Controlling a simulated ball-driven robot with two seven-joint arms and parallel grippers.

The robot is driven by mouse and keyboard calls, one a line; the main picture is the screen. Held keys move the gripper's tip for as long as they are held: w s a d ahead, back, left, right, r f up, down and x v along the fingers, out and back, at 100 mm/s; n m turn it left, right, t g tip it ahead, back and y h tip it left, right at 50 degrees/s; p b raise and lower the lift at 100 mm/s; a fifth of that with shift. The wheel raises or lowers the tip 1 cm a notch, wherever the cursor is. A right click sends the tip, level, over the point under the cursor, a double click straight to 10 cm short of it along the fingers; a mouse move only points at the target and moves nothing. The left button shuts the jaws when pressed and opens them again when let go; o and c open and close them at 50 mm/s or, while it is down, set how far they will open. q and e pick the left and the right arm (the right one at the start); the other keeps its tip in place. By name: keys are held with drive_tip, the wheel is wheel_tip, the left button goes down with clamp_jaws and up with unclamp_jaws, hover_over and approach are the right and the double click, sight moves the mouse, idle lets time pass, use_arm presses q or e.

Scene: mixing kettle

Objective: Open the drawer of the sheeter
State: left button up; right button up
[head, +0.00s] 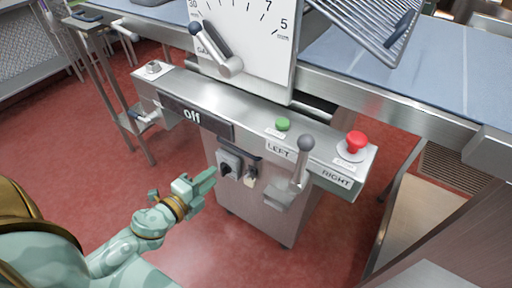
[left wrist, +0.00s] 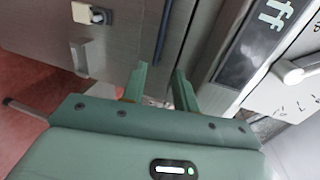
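The sheeter's steel cabinet (head: 275,205) stands under the control panel, and I cannot make out a drawer's outline on it. A dark bar like a handle (head: 247,148) runs across its upper front, just below the panel. The same bar (left wrist: 164,32) shows in the left wrist view, lined up with the gap between my fingers but beyond their tips. My left gripper (head: 208,180) is left of the cabinet front and the black rotary switch (head: 226,169). In the left wrist view its two fingers (left wrist: 160,76) are apart and empty. My right gripper is not in view.
The panel has an "off" display (head: 193,116), a green button (head: 283,124), a red button (head: 355,143) and a lever (head: 301,165) that sticks out in front. A steel stand (head: 115,100) is at the left. The red floor in front is clear.

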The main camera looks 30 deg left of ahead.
sight(242, 150)
use_arm(q)
drive_tip(key=x, duration=1.5)
drive_tip(key=shift+w+a+f+b, duration=0.1)
drive_tip(key=shift+w+a+b, duration=0.05)
drive_tip(key=shift+w+b, duration=0.2)
drive_tip(key=shift+s, duration=0.1)
clamp_jaws()
